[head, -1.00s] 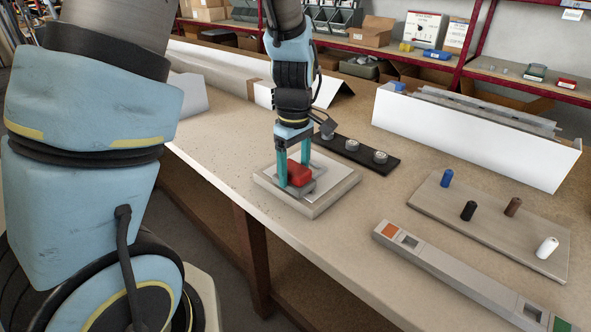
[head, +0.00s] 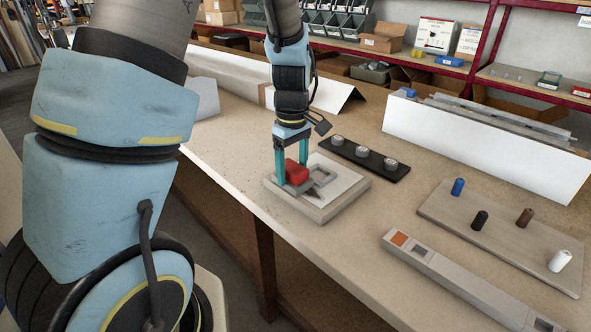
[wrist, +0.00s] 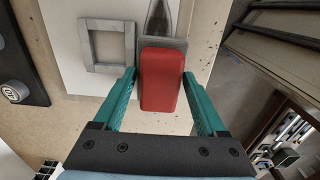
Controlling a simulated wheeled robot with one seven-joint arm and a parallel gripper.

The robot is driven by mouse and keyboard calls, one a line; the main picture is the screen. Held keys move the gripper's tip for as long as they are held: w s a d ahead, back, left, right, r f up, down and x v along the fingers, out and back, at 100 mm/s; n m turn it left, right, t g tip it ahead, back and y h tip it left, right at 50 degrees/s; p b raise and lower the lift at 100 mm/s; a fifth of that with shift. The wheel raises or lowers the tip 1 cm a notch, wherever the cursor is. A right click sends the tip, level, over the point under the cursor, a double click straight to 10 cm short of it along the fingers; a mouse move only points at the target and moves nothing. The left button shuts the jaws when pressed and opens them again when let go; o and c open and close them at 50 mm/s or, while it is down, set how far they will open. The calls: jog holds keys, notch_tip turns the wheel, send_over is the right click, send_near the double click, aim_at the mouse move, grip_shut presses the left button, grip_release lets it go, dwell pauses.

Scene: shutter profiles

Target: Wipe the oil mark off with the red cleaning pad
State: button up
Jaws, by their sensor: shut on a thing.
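The red cleaning pad (head: 297,172) is between the two teal fingers of my gripper (head: 293,180), which is shut on it. The wrist view shows the pad (wrist: 161,78) close up, between the fingertips. The pad is at the left part of a pale board (head: 330,208) with a white sheet on it; whether it touches the surface is unclear. A grey square frame (wrist: 84,45) lies on the white sheet, beside the pad. A dark pointed patch (wrist: 158,18) shows just beyond the pad on a grey surface; I cannot tell if it is the oil mark.
A black strip (head: 352,156) with round metal pieces lies behind the board. A long white profile (head: 480,145) stands at the back right. A board with several coloured pegs (head: 490,238) and a grey bar (head: 460,280) lie at right. The table's front edge is close to the board.

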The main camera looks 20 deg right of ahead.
aim_at(305, 185)
jog(key=shift+w+a, duration=0.5)
jog(key=shift+w, duration=0.4)
jog(key=shift+s, duration=0.15)
jog(key=shift+s+d+p, duration=0.5)
jog(key=shift+s, duration=0.2)
jog(key=shift+s+d+f, duration=0.15)
jog(key=shift+s+d, duration=0.05)
jog(key=shift+s, duration=0.35)
jog(key=shift+s+d+p, duration=0.35)
jog(key=shift+s+p, duration=0.05)
jog(key=shift+s, duration=0.25)
jog(key=shift+s+d+p, duration=0.3)
jog(key=shift+s+p, duration=0.05)
jog(key=shift+s, duration=0.25)
jog(key=shift+s+d, duration=0.1)
jog(key=shift+s+d, duration=0.1)
